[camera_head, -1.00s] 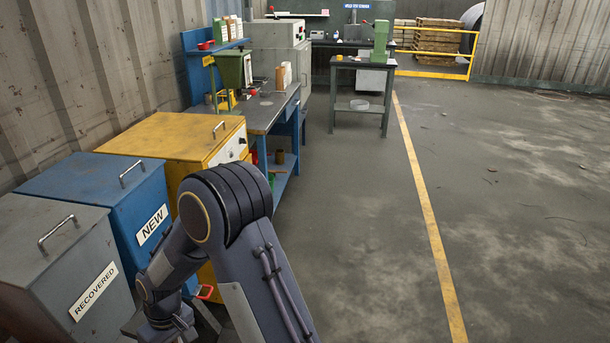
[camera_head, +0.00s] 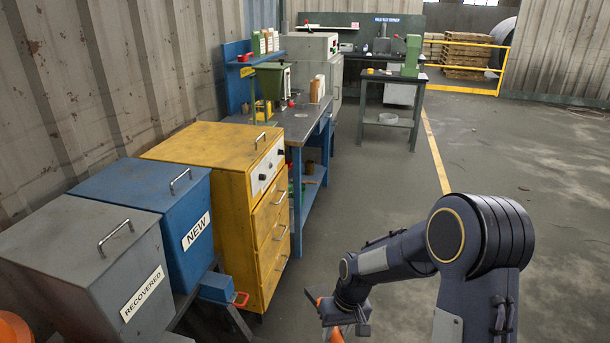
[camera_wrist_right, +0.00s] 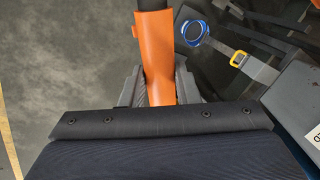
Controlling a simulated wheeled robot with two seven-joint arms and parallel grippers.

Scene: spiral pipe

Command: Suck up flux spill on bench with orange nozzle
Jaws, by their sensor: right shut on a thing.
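My right gripper (camera_head: 345,312) is low over the floor, right of the yellow cabinet. It is shut on the orange nozzle (camera_wrist_right: 153,50), which stands between both fingers in the right wrist view with a dark hose or tube at its top. In the head view, bits of the orange nozzle (camera_head: 336,336) show beside the gripper. The bench (camera_head: 301,124), with a dark top and blue frame, stands beyond the yellow cabinet, well away from the gripper. I cannot make out the flux spill on it. My left gripper is not in view.
The grey RECOVERED bin (camera_head: 95,260), blue NEW bin (camera_head: 150,190) and yellow cabinet (camera_head: 215,150) line the left wall. A small blue box (camera_head: 217,288) with a red handle juts out below. A green machine (camera_head: 271,80) stands on the bench. Open floor (camera_head: 400,200) lies to the right.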

